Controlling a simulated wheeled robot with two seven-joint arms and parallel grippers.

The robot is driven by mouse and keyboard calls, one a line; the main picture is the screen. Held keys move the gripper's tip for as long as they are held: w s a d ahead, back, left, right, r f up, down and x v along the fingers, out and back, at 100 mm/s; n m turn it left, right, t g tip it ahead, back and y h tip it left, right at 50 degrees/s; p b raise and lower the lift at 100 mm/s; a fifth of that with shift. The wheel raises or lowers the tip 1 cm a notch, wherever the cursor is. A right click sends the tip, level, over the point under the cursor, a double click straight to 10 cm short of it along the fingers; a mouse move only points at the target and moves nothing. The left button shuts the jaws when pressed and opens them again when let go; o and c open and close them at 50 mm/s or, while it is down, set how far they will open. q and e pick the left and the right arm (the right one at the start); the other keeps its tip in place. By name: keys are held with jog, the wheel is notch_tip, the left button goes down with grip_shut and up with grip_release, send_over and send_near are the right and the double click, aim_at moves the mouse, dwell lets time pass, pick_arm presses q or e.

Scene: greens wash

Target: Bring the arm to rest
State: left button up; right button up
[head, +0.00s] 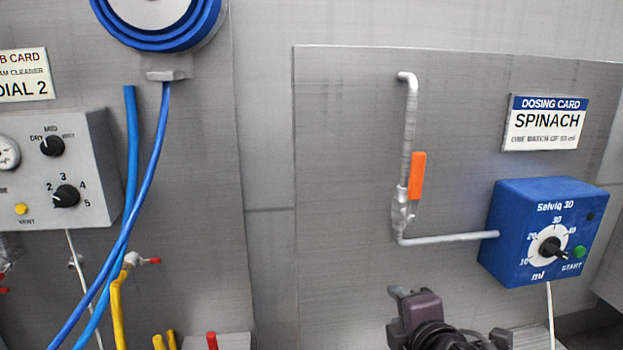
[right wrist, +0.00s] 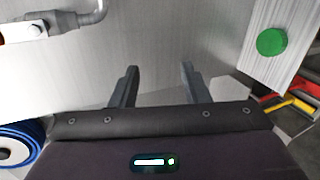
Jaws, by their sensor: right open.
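My right gripper (head: 425,315) is low in the head view, in front of the wall panel, below the pipe and left of the blue dosing box. In the right wrist view its two dark fingers (right wrist: 158,75) stand apart with nothing between them; only bare grey panel shows behind. Much of the right arm is cut off by the bottom edge of the head view. My left gripper is not in view.
The blue dosing box (head: 530,240) has a dial and green button. A pipe (head: 408,130) with an upright orange lever (head: 417,175) is on the panel. A control box (head: 85,190), blue hose (head: 150,180) and yellow pipe (head: 117,300) are left. The panel's middle is clear.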

jog(key=s+d+f+m+g+h, duration=0.1)
jog(key=s+d+f+m+g, duration=0.3)
jog(key=s+f+m, duration=0.7)
jog(key=s+d+f+m+g, duration=0.1)
jog(key=s+f+m+g, duration=0.6)
jog(key=f, duration=0.6)
notch_tip(320, 180, down, 28)
jog(key=s, duration=0.2)
jog(key=s+d+f+g, duration=0.1)
jog(key=s+d+f, duration=0.1)
jog(key=s+f, duration=0.8)
jog(key=s+d+f, duration=0.1)
jog(key=s+f, duration=0.8)
jog(key=s, duration=0.1)
jog(key=shift+s+d+f+g, duration=0.2)
jog(key=shift+d+f+g, duration=0.15)
jog(key=shift+f+g, duration=0.05)
